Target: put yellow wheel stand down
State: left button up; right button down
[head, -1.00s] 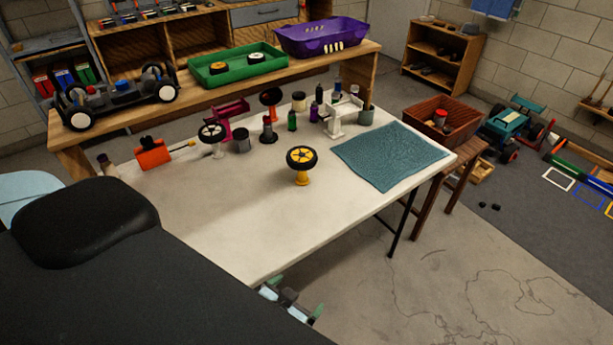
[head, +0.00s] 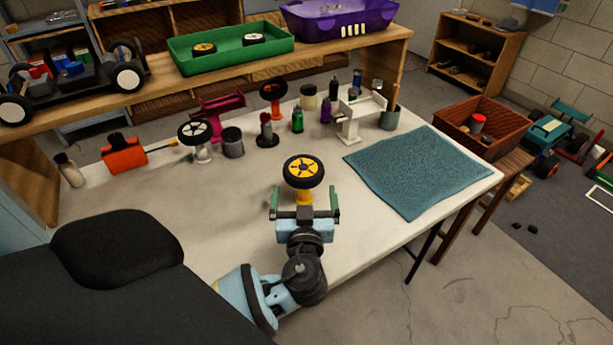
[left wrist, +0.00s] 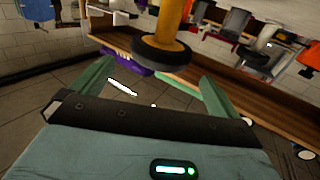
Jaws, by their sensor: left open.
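The yellow wheel stand (head: 304,197) is upright on the white table, with a black wheel with a yellow hub (head: 303,171) on top. Its foot is hidden behind my gripper. My left gripper (head: 305,191) is open on the near side of the stand, one finger to each side of the yellow post, with gaps visible. In the left wrist view, which looks upside down, the yellow stand (left wrist: 173,18) and its black wheel (left wrist: 160,53) appear beyond the open fingers (left wrist: 157,74). My right gripper is not in view.
A teal mat (head: 410,172) lies to the right on the table (head: 220,225). A white wheel stand (head: 203,153), orange stand (head: 273,108), bottles and cans stand behind. A green tray (head: 230,62) and purple basket (head: 340,33) sit on the rear bench. The table's left middle is clear.

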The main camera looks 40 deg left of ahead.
aim_at(304, 173)
pick_arm(q)
jog(key=shift+r, duration=0.15)
jog(key=shift+w+a, duration=0.15)
jog(key=shift+w, duration=0.1)
jog(key=shift+x, duration=0.95)
jog(key=x, duration=0.1)
jog(key=p+x, duration=0.1)
jog(key=x, duration=0.1)
jog(key=p+x, duration=0.1)
jog(key=shift+w+a+r, duration=0.1)
jog(key=shift+a+r, duration=0.05)
jog(key=shift+r, duration=0.15)
jog(key=shift+w+a+f, duration=0.1)
jog(key=shift+w+a, duration=0.15)
jog(key=shift+w, duration=0.05)
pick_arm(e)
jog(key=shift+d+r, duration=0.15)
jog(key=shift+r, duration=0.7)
pick_arm(q)
jog(key=c, duration=0.8)
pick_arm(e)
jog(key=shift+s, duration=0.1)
